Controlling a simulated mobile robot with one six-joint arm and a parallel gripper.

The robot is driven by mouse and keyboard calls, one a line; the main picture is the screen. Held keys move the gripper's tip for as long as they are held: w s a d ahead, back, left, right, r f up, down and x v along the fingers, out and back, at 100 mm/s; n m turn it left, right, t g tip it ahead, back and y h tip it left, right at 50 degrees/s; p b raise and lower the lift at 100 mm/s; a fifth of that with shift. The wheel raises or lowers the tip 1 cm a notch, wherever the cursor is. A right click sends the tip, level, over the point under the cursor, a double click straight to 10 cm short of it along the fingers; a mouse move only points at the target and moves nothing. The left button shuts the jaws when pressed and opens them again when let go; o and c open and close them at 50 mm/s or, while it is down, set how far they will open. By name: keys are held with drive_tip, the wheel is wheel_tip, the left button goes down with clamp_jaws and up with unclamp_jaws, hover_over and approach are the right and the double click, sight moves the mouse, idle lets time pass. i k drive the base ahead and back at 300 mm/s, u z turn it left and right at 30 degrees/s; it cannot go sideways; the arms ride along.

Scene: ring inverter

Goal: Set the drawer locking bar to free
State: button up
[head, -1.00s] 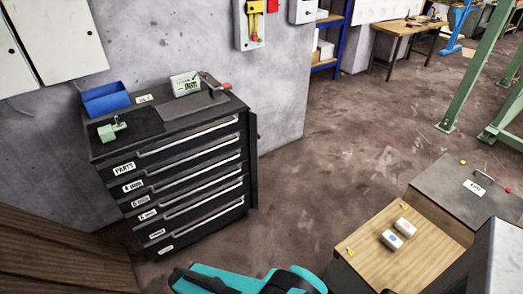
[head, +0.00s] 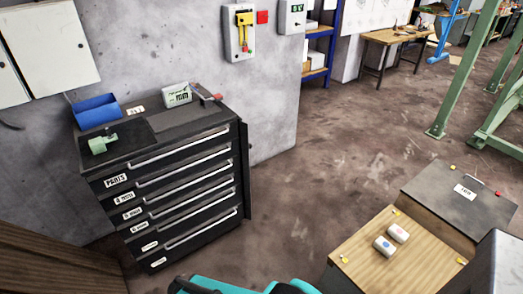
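The drawer cabinet (head: 180,190) is dark, with several labelled drawers and long light handles, standing against the wall at the left. All its drawers look shut. A dark upright strip (head: 244,172) runs along the right edge of its front; it may be the locking bar, but its setting is too small to tell. My teal arm (head: 245,286) shows at the bottom edge, well apart from the cabinet. My gripper cannot be made out in this view.
On the cabinet top are a blue bin (head: 97,111), a green part (head: 103,143) and a display box (head: 177,95). A wooden-topped bench (head: 365,250) with two small white blocks stands at the lower right. Open floor (head: 310,170) lies between bench and cabinet.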

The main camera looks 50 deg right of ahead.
sight(246, 146)
drive_tip(key=z, duration=0.4)
drive_tip(key=k, duration=1.3)
drive_tip(key=z, duration=0.55)
drive_tip(key=i, duration=1.65)
drive_tip(key=u, duration=1.1)
drive_tip(key=i, duration=0.7)
drive_tip(key=u, duration=0.3)
